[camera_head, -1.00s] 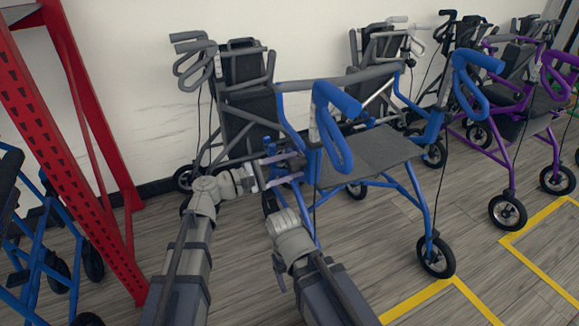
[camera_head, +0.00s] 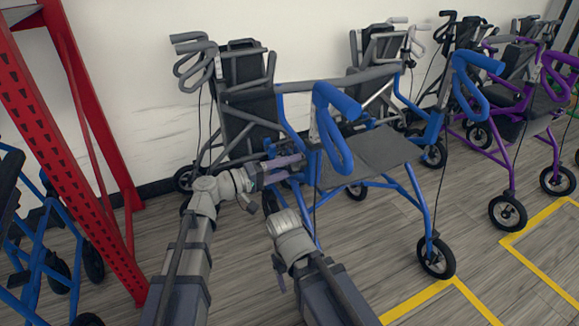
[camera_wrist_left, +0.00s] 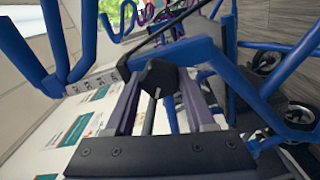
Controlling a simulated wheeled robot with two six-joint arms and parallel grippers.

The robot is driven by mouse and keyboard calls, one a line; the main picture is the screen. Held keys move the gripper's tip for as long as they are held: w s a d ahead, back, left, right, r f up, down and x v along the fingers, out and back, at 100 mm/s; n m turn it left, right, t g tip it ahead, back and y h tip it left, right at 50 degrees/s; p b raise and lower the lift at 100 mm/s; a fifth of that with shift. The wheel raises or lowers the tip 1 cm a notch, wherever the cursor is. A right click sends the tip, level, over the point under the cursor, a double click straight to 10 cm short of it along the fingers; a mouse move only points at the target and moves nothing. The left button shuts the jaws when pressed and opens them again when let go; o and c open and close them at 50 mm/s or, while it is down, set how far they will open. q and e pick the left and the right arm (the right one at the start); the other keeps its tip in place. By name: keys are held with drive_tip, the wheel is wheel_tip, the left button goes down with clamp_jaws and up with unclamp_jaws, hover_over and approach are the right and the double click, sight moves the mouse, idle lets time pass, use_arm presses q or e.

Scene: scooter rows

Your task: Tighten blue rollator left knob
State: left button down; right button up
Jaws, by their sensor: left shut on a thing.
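The blue rollator (camera_head: 375,155) stands in the middle of the head view, with a dark seat and blue looped handles. My left gripper (camera_head: 298,163) is at the left side of its frame, below the handle. In the left wrist view, my left gripper (camera_wrist_left: 160,85) has its two purple-grey fingers on either side of a black knob (camera_wrist_left: 160,77) and is shut on it. The knob sits by the blue frame tube.
A grey rollator (camera_head: 245,100) stands behind, against the wall. A red rack (camera_head: 85,150) rises at the left, with another blue rollator (camera_head: 35,255) beside it. A purple rollator (camera_head: 510,120) stands at the right. Yellow floor lines (camera_head: 440,293) mark open floor at front.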

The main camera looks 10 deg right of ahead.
use_arm(q)
drive_tip(key=m, duration=0.6)
drive_tip(key=shift+s+m, duration=0.1)
drive_tip(key=shift+m, duration=0.2)
drive_tip(key=m, duration=0.5)
drive_tip(key=shift+m, duration=0.3)
drive_tip(key=shift+c, duration=1.2)
unclamp_jaws()
drive_tip(key=v, duration=0.7)
drive_tip(key=shift+s+a, duration=0.15)
drive_tip(key=shift+a, duration=0.2)
